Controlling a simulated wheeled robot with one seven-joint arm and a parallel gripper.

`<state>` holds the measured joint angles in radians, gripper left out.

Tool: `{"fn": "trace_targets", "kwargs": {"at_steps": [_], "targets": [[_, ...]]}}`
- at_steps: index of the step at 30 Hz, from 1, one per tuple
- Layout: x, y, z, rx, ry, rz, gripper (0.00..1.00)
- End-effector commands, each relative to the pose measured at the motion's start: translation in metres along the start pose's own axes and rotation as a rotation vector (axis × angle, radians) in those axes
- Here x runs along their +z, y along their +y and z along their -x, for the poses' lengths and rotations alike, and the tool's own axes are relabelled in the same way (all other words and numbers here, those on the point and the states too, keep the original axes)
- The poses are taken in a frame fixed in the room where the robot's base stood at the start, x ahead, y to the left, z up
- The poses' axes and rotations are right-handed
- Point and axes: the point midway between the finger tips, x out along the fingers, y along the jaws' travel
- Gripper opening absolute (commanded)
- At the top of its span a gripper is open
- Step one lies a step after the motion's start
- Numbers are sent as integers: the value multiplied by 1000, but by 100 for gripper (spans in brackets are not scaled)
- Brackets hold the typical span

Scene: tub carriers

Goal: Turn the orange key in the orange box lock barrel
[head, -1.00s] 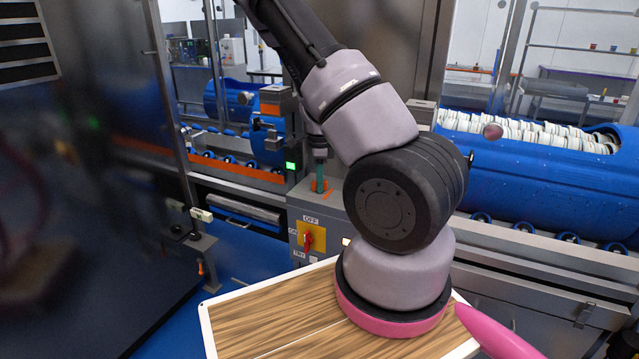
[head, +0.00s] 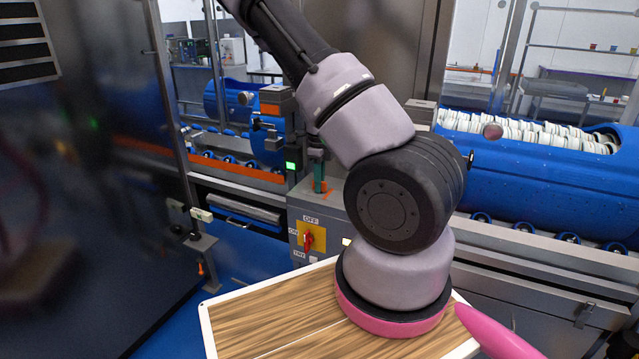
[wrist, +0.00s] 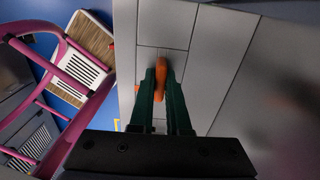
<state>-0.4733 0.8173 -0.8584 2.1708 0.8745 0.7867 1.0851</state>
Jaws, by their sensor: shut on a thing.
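My gripper (wrist: 160,95) has dark green fingers, and they are closed around an orange piece (wrist: 161,72), which looks like the key.
A red switch (head: 308,240) on a yellow plate is on the cabinet front, below the gripper. A green light (head: 291,165) glows beside the arm. Blue tubs (head: 540,165) sit on the rollers at right. A wood-topped tray (head: 275,312) is in front.

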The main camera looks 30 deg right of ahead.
Motion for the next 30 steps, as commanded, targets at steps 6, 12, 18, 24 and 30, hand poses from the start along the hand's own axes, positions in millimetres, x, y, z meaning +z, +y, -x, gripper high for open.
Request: {"fn": "trace_targets", "kwargs": {"at_steps": [6,12,18,24,30], "targets": [[0,0,0,-2,1,-230,0],[0,0,0,-1,0,-289,0],[0,-1,1,0,-3,-210,0],[0,0,0,-1,0,-124,0],[0,0,0,-1,0,-125,50]]}}
